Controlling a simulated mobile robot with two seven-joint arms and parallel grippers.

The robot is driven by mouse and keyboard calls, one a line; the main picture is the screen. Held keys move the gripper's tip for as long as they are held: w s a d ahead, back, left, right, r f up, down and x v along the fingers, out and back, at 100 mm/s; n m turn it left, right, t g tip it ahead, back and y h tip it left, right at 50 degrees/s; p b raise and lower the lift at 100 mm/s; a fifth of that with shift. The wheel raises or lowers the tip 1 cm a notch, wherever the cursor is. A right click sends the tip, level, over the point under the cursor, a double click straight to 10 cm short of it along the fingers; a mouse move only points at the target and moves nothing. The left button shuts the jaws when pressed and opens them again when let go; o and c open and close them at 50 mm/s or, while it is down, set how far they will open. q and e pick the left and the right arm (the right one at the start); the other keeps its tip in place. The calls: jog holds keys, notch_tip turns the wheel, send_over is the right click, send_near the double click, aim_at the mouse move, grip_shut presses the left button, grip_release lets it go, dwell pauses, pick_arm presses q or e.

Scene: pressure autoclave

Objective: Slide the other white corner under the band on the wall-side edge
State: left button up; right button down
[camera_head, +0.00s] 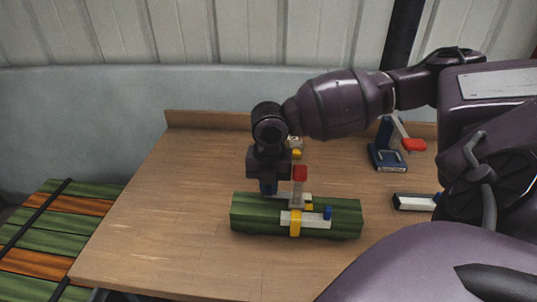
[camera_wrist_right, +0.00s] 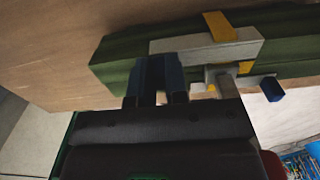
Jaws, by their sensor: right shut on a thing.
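A long green bundle (camera_head: 250,220) lies on the table with a yellow band (camera_head: 295,228) around it. One white corner (camera_head: 315,220) sits under the band on the near edge. The other white corner (camera_wrist_right: 190,48) lies along the wall-side edge, and part of it shows in the head view (camera_head: 303,195). My right gripper (camera_head: 268,188) points down at the wall-side edge, shut on this corner's left end. My left gripper is not in view.
A tool with an upright red handle (camera_head: 299,173) and a blue knob (camera_head: 328,212) stands on the bundle. A blue tool with a red lever (camera_head: 413,145) and a white-and-black bar (camera_head: 412,202) are to the right. The table (camera_head: 150,230) is clear on the left.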

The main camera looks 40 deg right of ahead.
jog(key=c, duration=1.1)
grip_release()
jog(key=shift+o, duration=0.2)
jog(key=shift+r, duration=0.5)
notch_tip(320, 180, up, 9)
jog(key=shift+r+p, duration=0.1)
jog(key=shift+p, duration=1.1)
jog(key=shift+r, duration=0.3)
jog(key=shift+r, duration=0.1)
